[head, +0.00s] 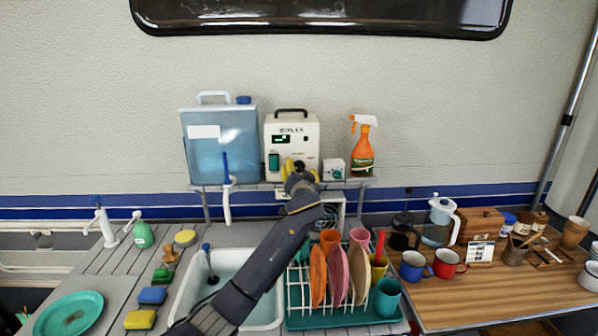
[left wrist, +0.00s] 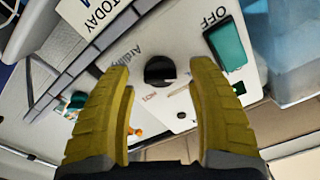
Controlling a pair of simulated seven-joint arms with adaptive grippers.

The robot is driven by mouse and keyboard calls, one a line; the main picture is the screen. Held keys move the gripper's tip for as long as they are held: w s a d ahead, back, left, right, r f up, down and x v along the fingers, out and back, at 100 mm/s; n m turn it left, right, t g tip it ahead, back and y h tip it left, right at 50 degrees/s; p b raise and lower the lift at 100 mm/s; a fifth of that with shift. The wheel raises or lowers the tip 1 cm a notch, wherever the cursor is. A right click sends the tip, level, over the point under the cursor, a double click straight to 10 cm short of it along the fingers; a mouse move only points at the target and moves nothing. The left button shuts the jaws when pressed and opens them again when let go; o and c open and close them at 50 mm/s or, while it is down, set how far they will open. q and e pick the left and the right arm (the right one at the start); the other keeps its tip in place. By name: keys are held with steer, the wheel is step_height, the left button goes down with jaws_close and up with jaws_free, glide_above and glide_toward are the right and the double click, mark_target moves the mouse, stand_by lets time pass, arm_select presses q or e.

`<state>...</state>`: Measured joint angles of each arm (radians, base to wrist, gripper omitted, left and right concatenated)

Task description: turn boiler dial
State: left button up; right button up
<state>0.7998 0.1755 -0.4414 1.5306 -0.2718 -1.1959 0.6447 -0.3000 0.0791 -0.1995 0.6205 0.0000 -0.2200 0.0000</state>
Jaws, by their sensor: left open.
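The boiler (head: 306,128) is a white box with a dark handle, a green display and a green switch, standing on the wall shelf. Its black round dial (left wrist: 160,71) shows in the left wrist view, between and beyond my open yellow fingers; my gripper hides it in the head view. My left gripper (head: 297,164) is in front of the boiler's lower face. Its fingers are apart, one on each side of the dial in the picture. Whether they touch the panel I cannot tell. The green switch also shows in the left wrist view (left wrist: 226,47), beside an OFF label. My right gripper is not in view.
A blue water container (head: 220,150) stands left of the boiler. A small white box (head: 334,170) with a teal knob and an orange spray bottle (head: 363,150) stand to its right. Below are a sink (head: 212,270) and a dish rack (head: 345,316) with plates.

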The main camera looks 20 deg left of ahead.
arm_select(q)
steer(key=shift+w+a, duration=0.1)
steer(key=shift+w, duration=0.2)
steer(key=shift+c, duration=0.2)
jaws_close()
stand_by(0.4)
